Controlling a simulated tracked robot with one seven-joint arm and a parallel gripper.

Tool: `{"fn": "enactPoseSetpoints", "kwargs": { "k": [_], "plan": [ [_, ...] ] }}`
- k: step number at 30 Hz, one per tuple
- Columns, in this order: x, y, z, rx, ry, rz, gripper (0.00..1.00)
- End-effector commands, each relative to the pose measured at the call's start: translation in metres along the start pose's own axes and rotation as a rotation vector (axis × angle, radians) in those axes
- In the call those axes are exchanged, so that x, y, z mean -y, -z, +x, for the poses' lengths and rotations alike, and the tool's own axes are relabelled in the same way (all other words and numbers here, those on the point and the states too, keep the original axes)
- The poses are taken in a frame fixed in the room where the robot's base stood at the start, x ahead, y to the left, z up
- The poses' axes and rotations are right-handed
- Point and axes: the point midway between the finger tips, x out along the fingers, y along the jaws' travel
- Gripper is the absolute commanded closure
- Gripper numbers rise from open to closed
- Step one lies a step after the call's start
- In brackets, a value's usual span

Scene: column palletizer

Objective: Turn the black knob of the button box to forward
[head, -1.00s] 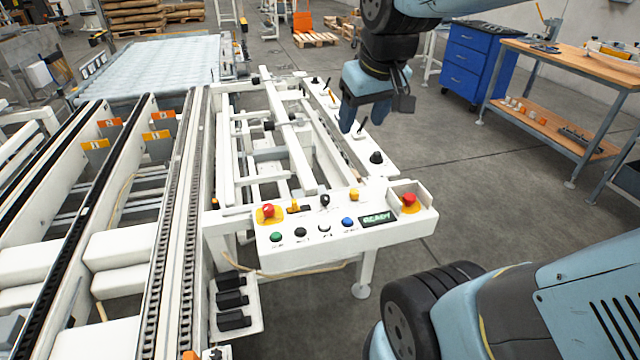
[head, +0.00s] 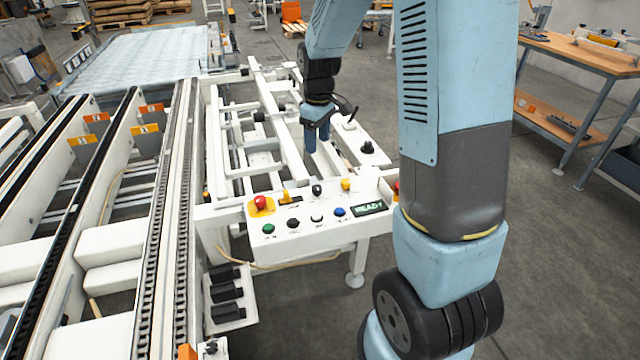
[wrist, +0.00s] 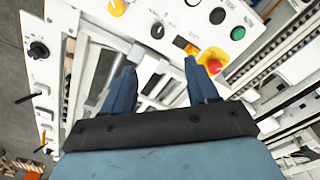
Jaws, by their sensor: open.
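The white button box (head: 300,245) has a green READY display, and its black knob (head: 317,190) stands on the upper part between an orange switch and a yellow knob. My gripper (head: 317,148) is open and empty, just behind the box in the head view, with its blue fingers pointing down. In the wrist view the black knob (wrist: 157,30) lies beyond the open fingertips (wrist: 159,68), roughly midway between them sideways and apart from both. The knob's exact pointing direction is too small to tell.
A red emergency stop (head: 260,203) on yellow sits left of the knob. A yellow knob (head: 346,184) is close on its right. A row of buttons, including a green one (head: 268,229), runs along the front. Another black knob (head: 367,148) stands on the rail behind. White frame bars surround my gripper.

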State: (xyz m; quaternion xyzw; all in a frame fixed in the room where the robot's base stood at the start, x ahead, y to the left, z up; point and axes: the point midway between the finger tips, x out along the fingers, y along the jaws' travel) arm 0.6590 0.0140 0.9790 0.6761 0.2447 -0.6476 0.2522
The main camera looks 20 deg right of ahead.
Motion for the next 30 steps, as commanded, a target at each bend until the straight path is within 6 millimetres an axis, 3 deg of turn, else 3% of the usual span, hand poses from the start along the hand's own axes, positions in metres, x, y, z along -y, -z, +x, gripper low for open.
{"fn": "enactPoseSetpoints", "kwargs": {
  "k": [4,14,30],
  "plan": [
    [-0.007,0.008,0.026,0.025,0.019,-0.046,0.41],
    [-0.010,0.011,0.053,0.037,0.028,-0.070,0.41],
    [-0.007,0.007,0.143,0.036,0.028,-0.069,0.41]
  ]
}}
